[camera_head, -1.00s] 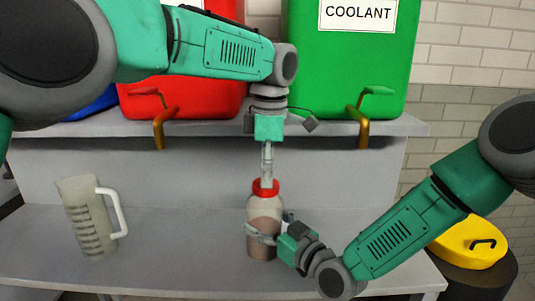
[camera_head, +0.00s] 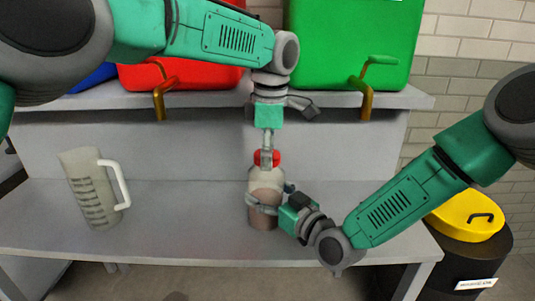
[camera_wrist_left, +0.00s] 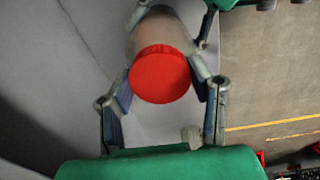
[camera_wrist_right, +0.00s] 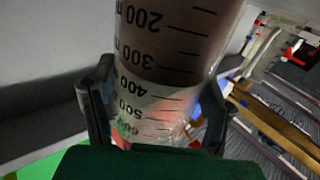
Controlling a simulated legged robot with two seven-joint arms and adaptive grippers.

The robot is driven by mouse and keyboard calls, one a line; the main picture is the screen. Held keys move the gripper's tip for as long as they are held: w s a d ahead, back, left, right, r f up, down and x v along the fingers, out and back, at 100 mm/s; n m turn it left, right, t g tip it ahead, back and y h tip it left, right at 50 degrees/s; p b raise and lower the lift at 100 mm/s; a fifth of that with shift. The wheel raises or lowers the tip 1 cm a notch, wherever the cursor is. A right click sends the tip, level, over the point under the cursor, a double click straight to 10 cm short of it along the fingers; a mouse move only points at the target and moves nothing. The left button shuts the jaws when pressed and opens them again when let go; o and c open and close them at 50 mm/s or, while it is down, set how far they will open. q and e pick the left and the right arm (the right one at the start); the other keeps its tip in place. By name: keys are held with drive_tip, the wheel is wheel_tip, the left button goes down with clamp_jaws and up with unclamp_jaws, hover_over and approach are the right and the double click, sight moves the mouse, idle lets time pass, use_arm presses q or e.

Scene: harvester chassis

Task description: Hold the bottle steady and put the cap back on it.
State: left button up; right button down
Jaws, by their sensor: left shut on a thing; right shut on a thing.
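The bottle (camera_head: 266,192) is clear with brownish liquid and stands upright on the grey bench. My right gripper (camera_head: 264,212) is shut around its body from the right. The right wrist view shows the bottle's printed scale (camera_wrist_right: 165,60) between the fingers. The red cap (camera_head: 266,158) sits on top of the bottle; I cannot tell how tightly it is seated. My left gripper (camera_head: 266,153) points down from above and is shut on the cap. In the left wrist view the cap (camera_wrist_left: 160,75) lies between the two fingers.
A measuring jug (camera_head: 90,188) with a white handle stands on the bench at left. Red (camera_head: 185,78) and green (camera_head: 350,45) canisters with taps stand on the shelf above. A yellow-lidded drum (camera_head: 468,215) stands at right. The bench between jug and bottle is clear.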

use_arm(q)
drive_tip(key=m, duration=0.5)
drive_tip(key=shift+m, duration=0.4)
use_arm(e)
drive_tip(key=shift+s+f, duration=0.1)
drive_tip(key=shift+f, duration=0.2)
use_arm(q)
drive_tip(key=m, duration=1.2)
drive_tip(key=shift+w+m, duration=0.1)
drive_tip(key=shift+m, duration=0.2)
drive_tip(key=m, duration=0.6)
drive_tip(key=shift+m, duration=0.3)
drive_tip(key=m, duration=0.8)
drive_tip(key=shift+m, duration=0.3)
drive_tip(key=m, duration=0.5)
drive_tip(key=o, duration=1.1)
drive_tip(key=shift+o, duration=0.9)
drive_tip(key=shift+f, duration=0.1)
